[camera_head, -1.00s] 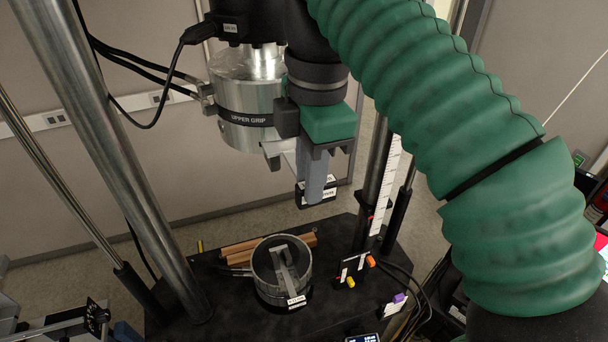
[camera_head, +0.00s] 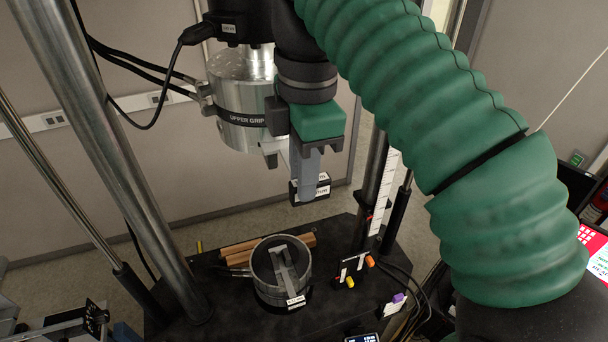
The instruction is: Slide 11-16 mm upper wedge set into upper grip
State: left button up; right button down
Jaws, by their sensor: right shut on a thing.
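The upper grip (camera_head: 240,112) is a silver cylinder with a black band lettered UPPER GRIP, hanging at top centre. My right gripper (camera_head: 308,180), on the green-sleeved arm, points down just right of the upper grip and overlaps its right edge in the picture. It is shut on the wedge set (camera_head: 324,187), a dark block with white labels, mostly hidden behind the grey fingers. The wedge set shows below and right of the upper grip's lower edge. I cannot tell whether they touch. My left gripper is not in view.
The lower grip (camera_head: 268,283) stands on the black base (camera_head: 222,312). Orange-brown bars (camera_head: 262,246) lie behind it. Steel columns (camera_head: 118,165) rise at left, and a dark column with a white scale (camera_head: 385,190) stands at right. Black cables (camera_head: 150,85) run to the upper grip.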

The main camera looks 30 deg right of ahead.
aim_at(284, 140)
jog(key=shift+w+d, duration=0.15)
jog(key=shift+w, duration=0.55)
jog(key=shift+w+d, duration=0.15)
jog(key=shift+w, duration=0.55)
jog(key=shift+w+d, duration=0.2)
jog(key=shift+w, duration=0.6)
jog(key=shift+w+d, duration=0.15)
jog(key=shift+w, duration=0.6)
jog(key=w, duration=0.2)
jog(key=shift+w+d, duration=0.3)
jog(key=shift+w+r, duration=0.1)
